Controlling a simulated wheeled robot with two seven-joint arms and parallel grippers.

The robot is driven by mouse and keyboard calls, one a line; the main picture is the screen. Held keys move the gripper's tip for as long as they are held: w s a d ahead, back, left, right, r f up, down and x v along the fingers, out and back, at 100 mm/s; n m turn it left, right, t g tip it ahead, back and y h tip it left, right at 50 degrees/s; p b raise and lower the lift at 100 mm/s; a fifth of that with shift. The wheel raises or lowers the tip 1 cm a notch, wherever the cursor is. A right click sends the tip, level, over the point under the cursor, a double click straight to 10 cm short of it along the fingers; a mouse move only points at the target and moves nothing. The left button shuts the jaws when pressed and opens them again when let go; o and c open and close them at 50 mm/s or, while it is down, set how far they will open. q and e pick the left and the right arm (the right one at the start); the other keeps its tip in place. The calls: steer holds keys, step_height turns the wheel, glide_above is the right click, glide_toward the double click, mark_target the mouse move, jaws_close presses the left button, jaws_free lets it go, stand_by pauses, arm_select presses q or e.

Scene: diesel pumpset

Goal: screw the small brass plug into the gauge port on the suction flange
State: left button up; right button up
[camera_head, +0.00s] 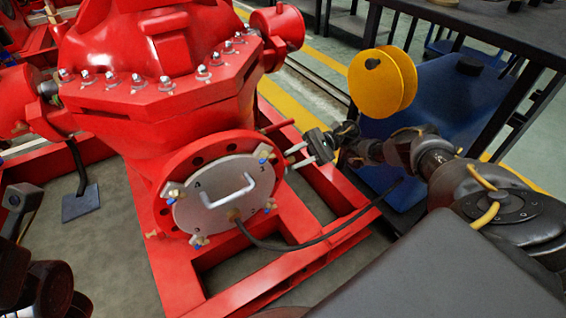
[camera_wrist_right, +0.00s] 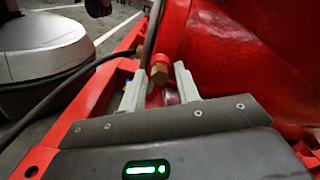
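The red suction flange (camera_head: 163,207) carries a round grey cover plate (camera_head: 207,205) with a handle. My right gripper (camera_head: 299,156) is at the flange's right side. In the right wrist view, its two pale fingers (camera_wrist_right: 161,77) stand apart. A small brass hex plug (camera_wrist_right: 159,74) shows between the fingertips, close to red metal, with a visible gap on each side. I cannot tell whether it is seated in the gauge port, which is hidden. My left gripper (camera_head: 20,207) is partly visible at the left edge; its fingers are not clear.
Several blue-tipped clamps ring the cover plate. A black cable (camera_head: 300,247) runs from the plate towards the right. The red base frame (camera_head: 215,297) lies below. A yellow disc (camera_head: 382,80) and a blue cart (camera_head: 440,105) stand to the right, behind my right arm.

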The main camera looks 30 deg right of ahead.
stand_by(0.7)
jaws_close()
